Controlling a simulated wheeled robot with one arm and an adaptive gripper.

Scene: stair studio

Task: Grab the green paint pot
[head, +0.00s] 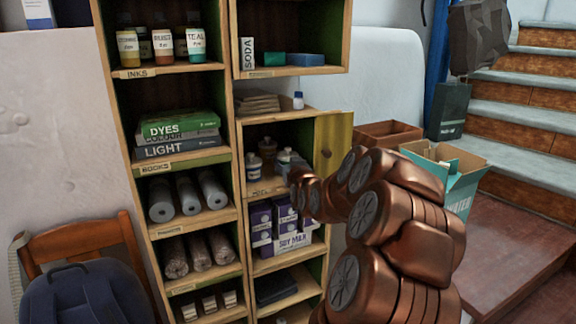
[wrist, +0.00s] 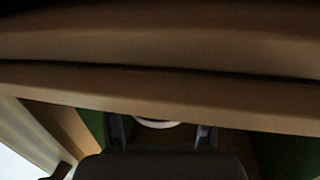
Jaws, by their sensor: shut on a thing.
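My gripper (head: 290,163) reaches into the middle compartment of the right-hand shelf column. In the wrist view its two fingers (wrist: 162,135) stand either side of a round thing with a white rim (wrist: 157,124), and it is shut on this pot. Only a sliver of the pot shows there; its colour is hidden. In the head view, small pots with pale lids (head: 268,146) and (head: 253,163) stand in that compartment, just left of my gripper. No green on any pot can be made out.
A shelf board (wrist: 160,95) crosses the wrist view close above the fingers. A yellowish door (head: 333,145) stands open right of the compartment. Soy milk cartons (head: 290,240) fill the compartment below. A teal box (head: 460,185) and stairs (head: 530,95) are at right.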

